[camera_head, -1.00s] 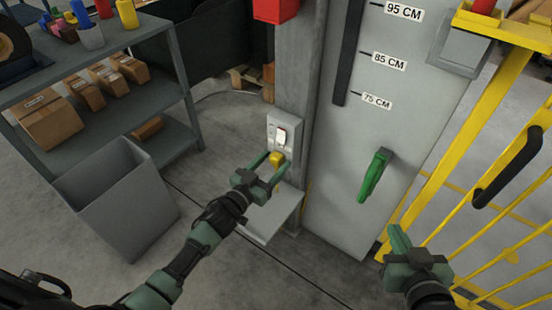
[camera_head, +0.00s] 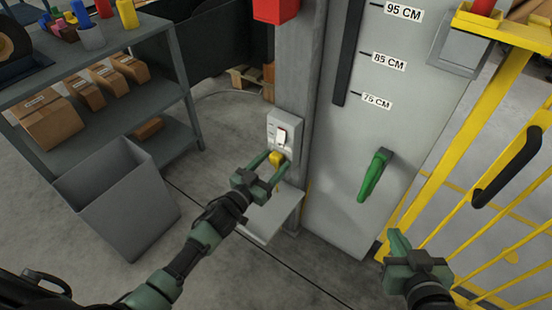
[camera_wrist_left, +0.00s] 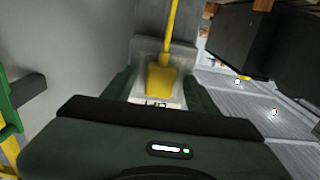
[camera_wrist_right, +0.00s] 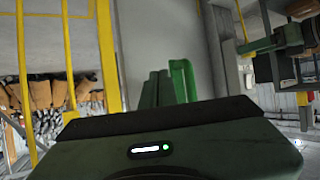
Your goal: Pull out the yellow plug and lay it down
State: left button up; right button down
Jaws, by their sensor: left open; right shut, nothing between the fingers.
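The yellow plug (camera_head: 276,158) sits at the lower part of the grey socket box (camera_head: 283,134) on the post, under a white switch. In the left wrist view the plug (camera_wrist_left: 161,80) shows between my fingers, with a yellow cord (camera_wrist_left: 172,28) running from it. My left gripper (camera_head: 273,164) is open, with one finger on each side of the plug. Whether either finger touches it I cannot tell. My right gripper (camera_head: 397,240) is shut and empty, low at the right, apart from the plug.
A small grey ledge (camera_head: 272,218) juts out below the socket box. A grey bin (camera_head: 115,205) and a shelf with boxes (camera_head: 165,95) stand at the left. A grey panel with a green handle (camera_head: 374,175) and a yellow gate (camera_head: 480,205) are at the right.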

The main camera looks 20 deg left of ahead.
aim_at(274, 163)
jog(key=shift+s+d+f+g, duration=0.25)
jog(key=shift+s+f+g, duration=0.2)
jog(key=shift+f, duration=0.2)
pick_arm(q)
grip_shut()
